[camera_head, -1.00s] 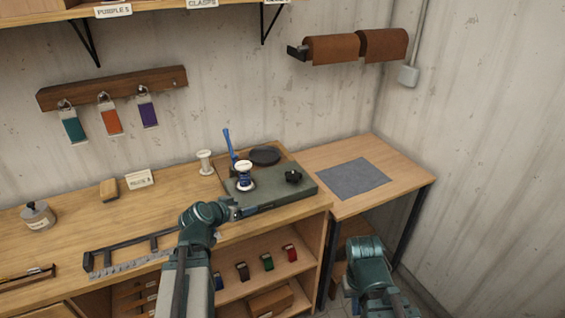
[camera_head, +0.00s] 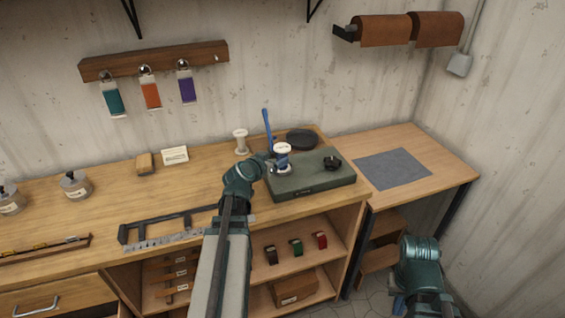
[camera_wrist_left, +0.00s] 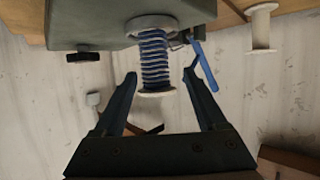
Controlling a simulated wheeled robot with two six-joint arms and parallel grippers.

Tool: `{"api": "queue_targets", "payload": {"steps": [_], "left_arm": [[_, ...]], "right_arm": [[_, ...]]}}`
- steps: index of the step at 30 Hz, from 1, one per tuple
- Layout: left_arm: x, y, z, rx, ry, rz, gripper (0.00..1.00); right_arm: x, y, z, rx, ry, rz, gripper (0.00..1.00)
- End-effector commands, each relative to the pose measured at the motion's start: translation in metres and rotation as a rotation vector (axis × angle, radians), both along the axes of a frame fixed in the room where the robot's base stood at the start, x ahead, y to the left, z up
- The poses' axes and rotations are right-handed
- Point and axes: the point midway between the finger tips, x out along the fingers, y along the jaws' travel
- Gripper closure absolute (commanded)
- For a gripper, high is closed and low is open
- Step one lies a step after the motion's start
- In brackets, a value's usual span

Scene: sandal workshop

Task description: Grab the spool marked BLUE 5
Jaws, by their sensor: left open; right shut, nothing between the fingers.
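A white-flanged spool wound with blue thread (camera_head: 283,160) stands upright on the green-grey slab (camera_head: 318,184) on the workbench. In the left wrist view the spool (camera_wrist_left: 154,60) shows blue winding with pale stripes. I cannot read any marking on it. My left gripper (camera_head: 266,165) is at the spool's left side, partly hidden by its own wrist. In the left wrist view the open fingers (camera_wrist_left: 160,76) stand on either side of the spool's white end, with gaps visible.
A pale spool (camera_head: 240,141) stands behind, to the left. A blue upright handle (camera_head: 267,130) rises close behind the blue spool. A black disc (camera_head: 302,139) and a small black knob (camera_head: 332,163) are nearby. A grey mat (camera_head: 392,169) lies on the clear right table.

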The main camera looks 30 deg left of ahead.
Motion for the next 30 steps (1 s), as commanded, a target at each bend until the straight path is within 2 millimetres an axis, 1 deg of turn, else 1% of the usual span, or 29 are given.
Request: {"api": "queue_targets", "payload": {"steps": [1, 3, 6, 11, 13, 17, 19, 22, 25, 30], "left_arm": [[0.013, 0.003, -0.008, 0.001, 0.000, -0.001, 0.26], [0.021, 0.003, -0.010, 0.001, 0.000, 0.000, 0.26], [0.026, 0.003, -0.011, 0.000, 0.001, 0.000, 0.26], [0.026, 0.002, -0.011, 0.000, 0.001, 0.000, 0.26], [0.031, 0.002, -0.014, 0.000, 0.000, -0.001, 0.26], [0.046, 0.000, -0.021, 0.001, 0.000, -0.001, 0.26], [0.056, -0.002, -0.025, 0.000, 0.000, -0.002, 0.26], [0.069, 0.000, -0.031, 0.000, 0.000, -0.001, 0.26], [0.074, 0.000, -0.032, 0.000, 0.001, 0.000, 0.26], [0.073, 0.000, -0.030, 0.000, 0.001, 0.000, 0.26]], "right_arm": [[0.000, 0.000, -0.008, 0.000, 0.000, 0.000, 1.00], [0.000, 0.000, -0.010, 0.000, 0.000, 0.000, 1.00], [0.000, 0.000, -0.011, 0.000, 0.000, 0.000, 1.00], [0.000, 0.000, -0.011, 0.000, 0.000, 0.000, 1.00], [0.000, 0.000, -0.013, 0.000, 0.000, 0.000, 1.00], [0.000, 0.000, -0.021, 0.000, 0.000, 0.000, 1.00], [0.000, 0.000, -0.025, 0.000, 0.000, 0.000, 1.00], [0.000, 0.000, -0.030, 0.000, 0.000, 0.000, 1.00], [0.000, 0.000, -0.032, 0.000, 0.000, 0.000, 1.00], [0.000, 0.000, -0.030, 0.000, 0.000, 0.000, 1.00]]}}
